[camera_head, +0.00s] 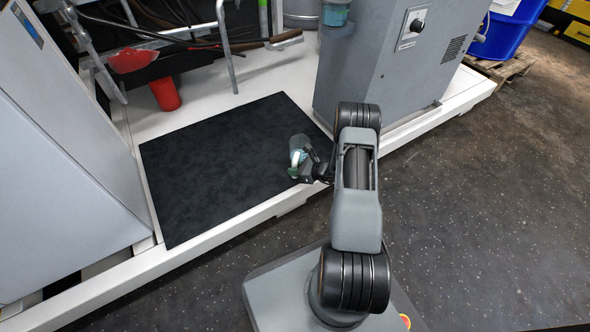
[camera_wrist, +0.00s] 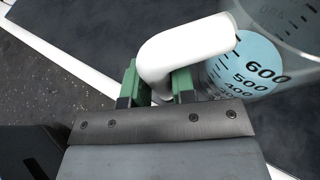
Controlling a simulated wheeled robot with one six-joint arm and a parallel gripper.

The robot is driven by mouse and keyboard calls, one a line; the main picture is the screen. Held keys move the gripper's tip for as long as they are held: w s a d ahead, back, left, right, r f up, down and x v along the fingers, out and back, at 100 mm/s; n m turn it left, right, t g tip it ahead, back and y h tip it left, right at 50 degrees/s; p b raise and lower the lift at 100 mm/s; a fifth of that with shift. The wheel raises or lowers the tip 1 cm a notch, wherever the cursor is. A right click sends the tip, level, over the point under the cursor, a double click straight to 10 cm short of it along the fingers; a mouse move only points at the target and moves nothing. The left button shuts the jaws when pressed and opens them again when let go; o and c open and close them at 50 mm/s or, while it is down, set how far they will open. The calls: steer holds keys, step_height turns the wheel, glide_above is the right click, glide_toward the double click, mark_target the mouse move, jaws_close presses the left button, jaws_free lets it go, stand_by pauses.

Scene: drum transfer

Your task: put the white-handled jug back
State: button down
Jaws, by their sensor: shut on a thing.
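The jug is clear with a white handle and a pale blue scale marked in black figures. In the wrist view its handle (camera_wrist: 190,45) is between the green fingers of my gripper (camera_wrist: 157,88), and the scale side of the jug (camera_wrist: 243,65) is at the upper right. My gripper is shut on the handle. In the head view the small jug (camera_head: 298,146) is held at the end of my arm, in front of the black mat's right part. Its base and contents cannot be made out.
A black mat (camera_head: 215,165) lies on the white platform, mostly bare. A grey cabinet (camera_head: 375,70) stands behind right, with a blue-green vessel (camera_head: 336,14) at its edge. A red cup (camera_head: 165,93) stands behind left. A grey panel (camera_head: 60,170) bounds the left. Floor (camera_head: 480,200) is clear at right.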

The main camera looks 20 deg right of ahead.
steer(key=c, duration=0.9)
jaws_free()
steer(key=shift+f, duration=0.1)
steer(key=shift+c, duration=0.2)
steer(key=shift+r+p, duration=0.3)
steer(key=shift+r, duration=0.05)
steer(key=p+v, duration=0.4)
steer(key=v, duration=0.7)
steer(key=s+a+r+n+g, duration=0.2)
steer(key=a+r+n+g, duration=0.2)
steer(key=a+r+n, duration=0.4)
steer(key=s+a+r+n+g, duration=0.1)
steer(key=a+r+n+g, duration=0.5)
steer(key=r, duration=0.4)
steer(key=s+a+r+n+t+h, duration=0.2)
steer(key=s+a+r+n+h, duration=0.1)
steer(key=s+r+n+h, duration=0.5)
steer(key=s+r+n, duration=0.3)
steer(key=r+n, duration=0.1)
steer(key=n, duration=0.2)
steer(key=shift+s+a+r+h, duration=0.15)
steer(key=shift+s+r+h, duration=0.15)
steer(key=shift+s+r, duration=0.1)
